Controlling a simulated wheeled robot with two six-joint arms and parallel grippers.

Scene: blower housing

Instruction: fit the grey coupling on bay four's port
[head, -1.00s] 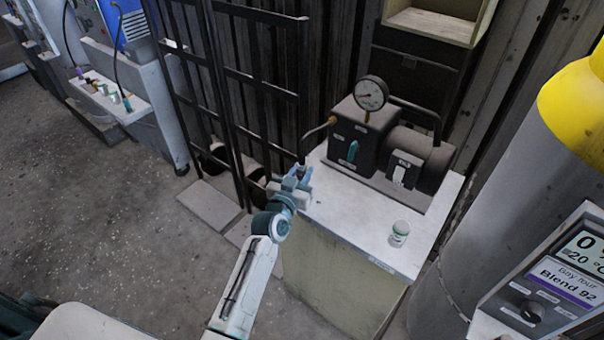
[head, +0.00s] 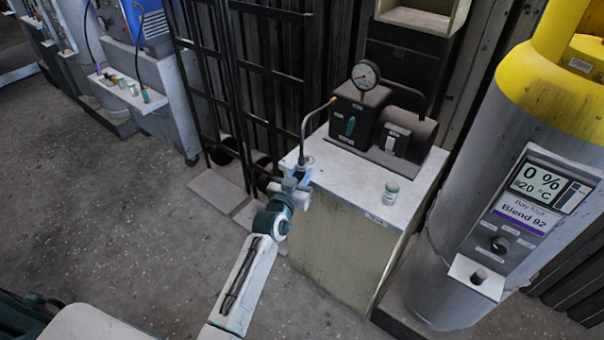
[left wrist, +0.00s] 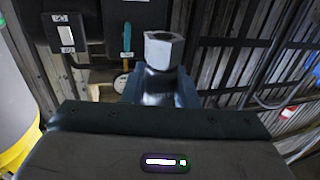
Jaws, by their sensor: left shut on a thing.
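My left gripper (head: 298,181) is shut on the grey coupling (head: 304,162), at the left edge of the white-topped cabinet. In the left wrist view the coupling (left wrist: 163,50) shows as a grey hex-ended piece upright between the fingers. My right gripper is not in view.
The cabinet (head: 375,205) stands between my gripper and bay four. On it are a dark pump (head: 358,118) with a gauge (head: 366,75) and a small jar (head: 391,191). Dark racks (head: 240,90) stand behind my gripper. The floor in front is clear.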

